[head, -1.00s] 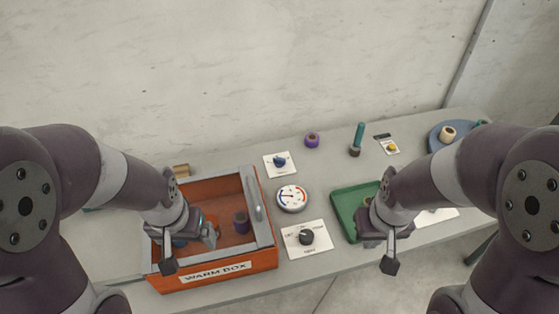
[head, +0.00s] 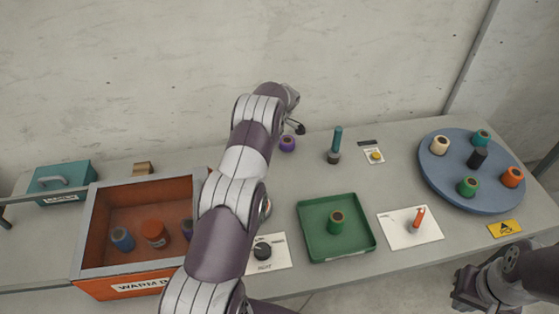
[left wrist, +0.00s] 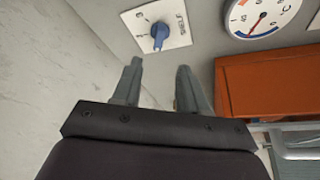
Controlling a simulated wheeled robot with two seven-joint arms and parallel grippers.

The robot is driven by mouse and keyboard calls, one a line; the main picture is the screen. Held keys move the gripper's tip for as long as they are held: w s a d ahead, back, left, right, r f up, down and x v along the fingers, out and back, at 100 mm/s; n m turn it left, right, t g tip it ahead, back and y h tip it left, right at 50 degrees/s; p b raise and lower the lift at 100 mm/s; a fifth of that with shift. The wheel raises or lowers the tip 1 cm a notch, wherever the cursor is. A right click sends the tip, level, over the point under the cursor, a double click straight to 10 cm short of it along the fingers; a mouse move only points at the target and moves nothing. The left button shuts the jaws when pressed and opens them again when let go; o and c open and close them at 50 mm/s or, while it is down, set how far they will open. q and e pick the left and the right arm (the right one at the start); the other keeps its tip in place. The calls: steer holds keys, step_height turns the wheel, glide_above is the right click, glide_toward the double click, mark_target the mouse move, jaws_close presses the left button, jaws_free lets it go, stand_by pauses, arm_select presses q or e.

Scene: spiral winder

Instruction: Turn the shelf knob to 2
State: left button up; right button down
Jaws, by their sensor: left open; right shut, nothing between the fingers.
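The shelf knob is a blue knob (left wrist: 160,32) on a white plate (left wrist: 178,24) with printed marks, at the top of the left wrist view. Its pointer setting is too small to read surely. My left gripper (left wrist: 160,75) is open, its two fingers pointing toward the knob, with nothing between them and a visible gap to the knob. In the head view my left arm hides the knob and its plate. My right gripper (head: 468,288) is shut and empty at the lower right, off the table's front edge.
A round dial gauge (left wrist: 262,14) and the orange warm box (left wrist: 265,85) lie to the knob's right in the wrist view.

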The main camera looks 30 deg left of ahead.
arm_select(q)
steer(key=b+x, duration=0.2)
steer(key=x, duration=0.1)
steer(key=b+x, duration=0.6)
steer(key=shift+w+d+f, duration=0.1)
steer(key=shift+d+f, duration=0.15)
steer(key=shift+f, duration=0.25)
steer(key=shift+a+f, duration=0.2)
steer(key=shift+a, duration=0.1)
steer(key=shift+a+f, duration=0.4)
steer(key=shift+f, duration=0.1)
jaws_close()
